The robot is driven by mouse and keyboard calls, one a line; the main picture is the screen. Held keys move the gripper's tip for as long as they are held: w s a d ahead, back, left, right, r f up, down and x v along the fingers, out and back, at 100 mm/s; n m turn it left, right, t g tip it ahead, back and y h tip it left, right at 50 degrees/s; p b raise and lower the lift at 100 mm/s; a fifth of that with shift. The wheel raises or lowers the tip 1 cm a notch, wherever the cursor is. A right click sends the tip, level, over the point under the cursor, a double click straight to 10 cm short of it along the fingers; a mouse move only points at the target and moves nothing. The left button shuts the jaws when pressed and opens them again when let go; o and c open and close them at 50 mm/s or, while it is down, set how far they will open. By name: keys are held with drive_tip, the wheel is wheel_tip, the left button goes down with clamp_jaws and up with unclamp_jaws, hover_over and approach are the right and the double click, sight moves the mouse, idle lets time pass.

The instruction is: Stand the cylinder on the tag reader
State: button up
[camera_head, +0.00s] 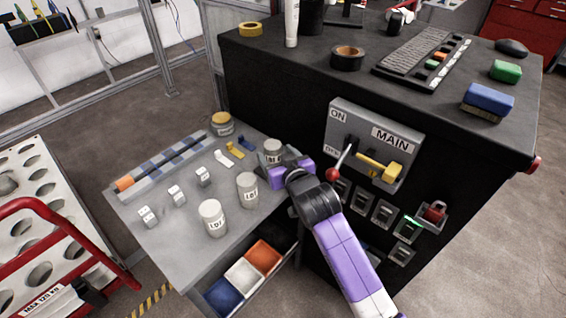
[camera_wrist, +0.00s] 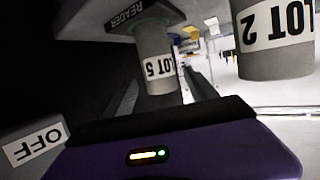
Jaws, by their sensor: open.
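The LOT 5 cylinder (camera_wrist: 156,62) is grey with a white label. The wrist view is upside down, and there it stands upright on the dark plate marked READER (camera_wrist: 128,17). In the head view this cylinder (camera_head: 272,149) is at the table's right edge, partly hidden by my gripper (camera_head: 280,168). My gripper is open, its two fingers reaching toward the cylinder on either side; I cannot tell whether they touch it. The LOT 2 cylinder (camera_wrist: 274,42) is close beside, and in the head view a cylinder (camera_head: 247,190) stands left of my gripper. The LOT 1 cylinder (camera_head: 212,218) stands nearer the front.
The black cabinet with the MAIN switch panel (camera_head: 372,150) and red-knobbed lever (camera_head: 333,174) is close to my arm's right. Coloured bins (camera_head: 243,275) sit below.

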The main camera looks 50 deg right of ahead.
drive_tip(key=s+a+f+n+t+y, duration=0.1)
drive_tip(key=s+a+f+n+y, duration=0.1)
drive_tip(key=s+a, duration=0.65)
drive_tip(key=s+a+f+n+y, duration=0.2)
drive_tip(key=s+a, duration=0.3)
drive_tip(key=s, duration=0.6)
drive_tip(key=s+a+r+y, duration=0.1)
drive_tip(key=s+a+r, duration=0.2)
drive_tip(key=s, duration=0.5)
drive_tip(key=s+a+r+n+y, duration=0.1)
drive_tip(key=s+a+r, duration=0.2)
drive_tip(key=s, duration=0.6)
drive_tip(key=a, duration=0.2)
drive_tip(key=shift+s+a+r+t, duration=0.3)
drive_tip(key=shift+r, duration=0.05)
